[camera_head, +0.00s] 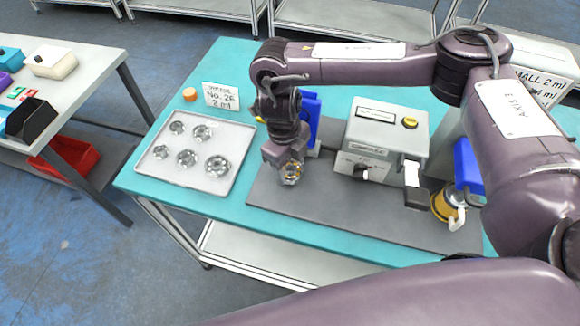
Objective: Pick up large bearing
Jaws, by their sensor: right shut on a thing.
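My right gripper (288,166) points down over the grey mat, right of the tray. It is shut on a bearing (291,174), a shiny ring with a yellowish tint, held at its tips. I cannot tell whether the bearing touches the mat. Several silver bearings lie apart on the white tray (232,136) at left. The one at the tray's lower right (218,166) looks the largest of them. My left gripper is not in view.
The grey mat (340,212) carries a grey boxy machine (387,133). A blue upright part (311,108) stands behind my gripper. A sign (221,96) and an orange disc (189,93) stand behind the tray. The mat's front is clear.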

